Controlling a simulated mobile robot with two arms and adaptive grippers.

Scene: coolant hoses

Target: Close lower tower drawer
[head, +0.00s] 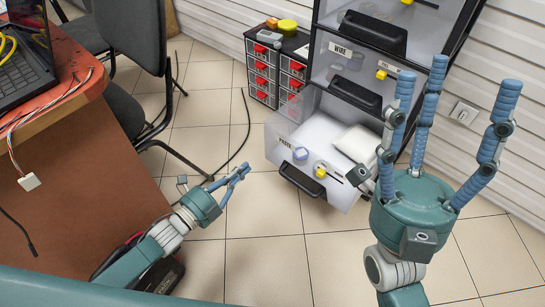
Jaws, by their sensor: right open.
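The drawer tower (318,75) has a black frame and stands against the wall at the upper middle. Its lower drawer (285,158) is pulled out toward me, with a black handle (302,179) and a yellow tag on its front. A white block lies inside it. My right gripper (450,110) is open and empty, blue fingers spread upward, in front of the tower's right side and hiding part of it. Whether it touches the drawer cannot be told. My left gripper (214,182) is open and empty, low over the floor to the left of the drawer.
A small cabinet with red-handled drawers (265,70) stands left of the tower. Chairs (132,35) and an orange-topped table (75,60) with a laptop are at the left. A black cable (246,120) lies on the tiles. Open floor (270,220) is in front of the drawer.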

